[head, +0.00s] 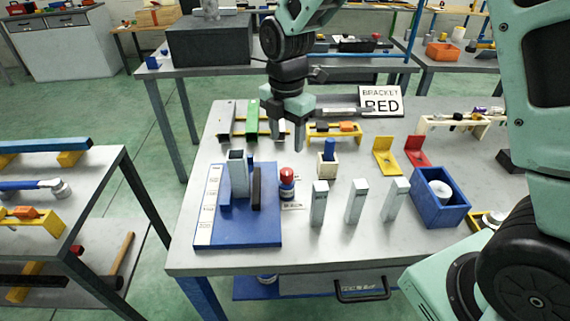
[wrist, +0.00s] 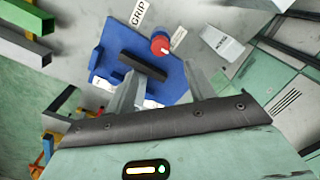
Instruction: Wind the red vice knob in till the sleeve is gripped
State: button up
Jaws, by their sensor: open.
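The red vice knob (head: 286,174) sits at the right edge of the blue vice base (head: 262,238), above a blue and white collar. It also shows in the wrist view (wrist: 160,44), with a white mark on it. The grey sleeve (head: 238,172) stands upright on the base, beside the blue jaw (head: 226,200) and left of the dark jaw bar (head: 257,188). Whether the jaws touch the sleeve I cannot tell. My gripper (head: 287,135) is open and empty, pointing down above and behind the knob. In the wrist view, the sleeve cannot be made out clearly.
Several grey posts (head: 356,201) stand right of the knob, with a blue bin (head: 439,197) beyond them. A small cream block (head: 328,165) stands close to the knob's right. Green and grey channels (head: 251,120) and a sign (head: 381,101) are behind. The table's front strip is clear.

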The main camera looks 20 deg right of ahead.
aim_at(287, 171)
notch_tip(287, 171, down, 10)
jog(key=shift+r+p, duration=0.1)
jog(key=shift+p, duration=0.6)
jog(key=c, duration=1)
